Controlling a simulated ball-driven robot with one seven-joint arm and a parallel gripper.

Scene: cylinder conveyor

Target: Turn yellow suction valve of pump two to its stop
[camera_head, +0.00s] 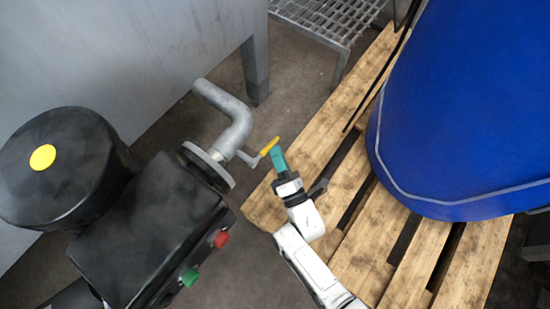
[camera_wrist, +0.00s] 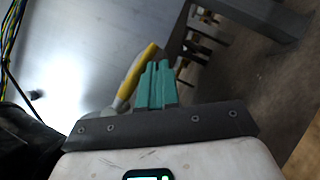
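The yellow valve handle (camera_head: 269,146) sits on a small grey valve at the end of a short branch of the grey pipe (camera_head: 235,118). In the wrist view the yellow handle (camera_wrist: 137,70) slants up behind and to the left of my fingers. My gripper (camera_head: 277,156), with teal fingers, is close by the handle at its right end; I cannot tell if they touch. The wrist view shows my gripper (camera_wrist: 158,72) with its two fingers together, only a thin line between them, and nothing seen held.
A black pump (camera_head: 150,220) with a yellow cap (camera_head: 43,157), red button (camera_head: 221,239) and green button (camera_head: 190,277) stands left. A blue drum (camera_head: 465,110) stands on a wooden pallet (camera_head: 375,235) at right. A grey tank (camera_head: 130,50) is behind.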

